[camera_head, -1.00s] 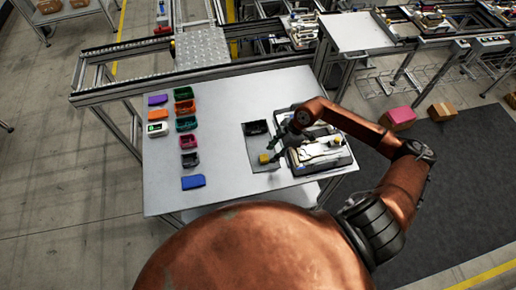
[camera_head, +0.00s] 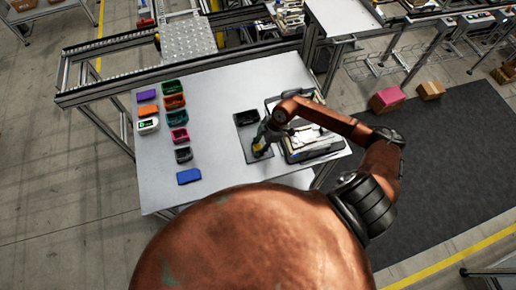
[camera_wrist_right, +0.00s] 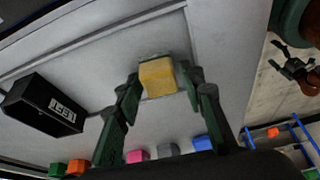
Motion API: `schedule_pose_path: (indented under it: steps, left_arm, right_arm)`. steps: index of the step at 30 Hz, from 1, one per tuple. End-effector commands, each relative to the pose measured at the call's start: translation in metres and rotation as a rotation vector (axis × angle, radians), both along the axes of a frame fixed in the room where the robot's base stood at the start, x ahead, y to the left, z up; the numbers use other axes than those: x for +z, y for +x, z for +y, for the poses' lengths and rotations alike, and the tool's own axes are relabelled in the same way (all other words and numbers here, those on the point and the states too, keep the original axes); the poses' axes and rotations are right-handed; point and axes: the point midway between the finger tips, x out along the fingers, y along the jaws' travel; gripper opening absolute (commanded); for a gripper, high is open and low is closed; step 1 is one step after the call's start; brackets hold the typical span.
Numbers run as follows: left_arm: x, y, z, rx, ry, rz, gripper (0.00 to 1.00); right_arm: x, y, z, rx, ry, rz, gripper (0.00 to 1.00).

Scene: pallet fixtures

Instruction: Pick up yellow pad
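The yellow pad (camera_head: 259,150) sits on a grey plate (camera_head: 250,128) on the table, at the plate's near end. In the right wrist view the yellow pad (camera_wrist_right: 158,78) is a small block between my right gripper's fingertips (camera_wrist_right: 160,76). The fingers are open, one on each side, with a narrow gap to the pad on both sides. In the head view my right gripper (camera_head: 262,144) is right at the pad and partly covers it. My left gripper is outside the head view; a small dark gripper (camera_wrist_right: 293,68) at the right wrist view's edge looks like it, fingers unclear.
A black bin (camera_head: 247,118) stands on the plate's far end, and shows in the right wrist view (camera_wrist_right: 45,105). A tray with pale parts (camera_head: 312,142) lies right of the plate. Several coloured bins, including a blue one (camera_head: 189,176), line the left. The table between is clear.

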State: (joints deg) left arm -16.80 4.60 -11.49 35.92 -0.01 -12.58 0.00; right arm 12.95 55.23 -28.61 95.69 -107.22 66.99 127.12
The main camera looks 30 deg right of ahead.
Motion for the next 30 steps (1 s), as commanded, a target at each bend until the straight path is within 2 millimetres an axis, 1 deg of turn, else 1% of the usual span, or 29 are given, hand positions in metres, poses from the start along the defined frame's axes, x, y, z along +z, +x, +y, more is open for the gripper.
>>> schedule_pose_path:
  steps: [3,7,13,16,23,26,30]
  left_arm:
    - [0.0,0.003,0.0,-0.001,0.0,-0.003,0.89]
    - [0.0,-0.001,0.0,0.0,0.0,0.002,0.89]
    - [-0.001,-0.013,0.001,0.003,0.001,0.016,0.89]
    - [-0.001,-0.015,0.001,0.004,0.001,0.02,0.89]
    - [-0.002,-0.015,0.001,0.003,0.001,0.019,0.89]
    - [-0.004,-0.014,0.001,0.003,0.001,0.018,0.89]
    - [-0.009,-0.012,0.001,0.003,0.001,0.016,0.89]
  right_arm:
    - [0.0,0.0,0.0,0.0,0.0,0.0,0.35]
    - [0.0,0.0,0.0,0.0,0.0,0.0,0.26]
    - [0.001,0.0,0.0,0.0,0.0,-0.001,0.13]
    - [0.001,0.0,0.0,0.0,0.0,-0.001,0.13]
    - [0.004,0.0,0.0,0.001,0.0,-0.001,0.13]
    - [0.011,0.001,0.0,0.0,-0.001,-0.002,0.13]
    - [0.03,0.001,-0.001,0.001,-0.002,-0.004,0.13]
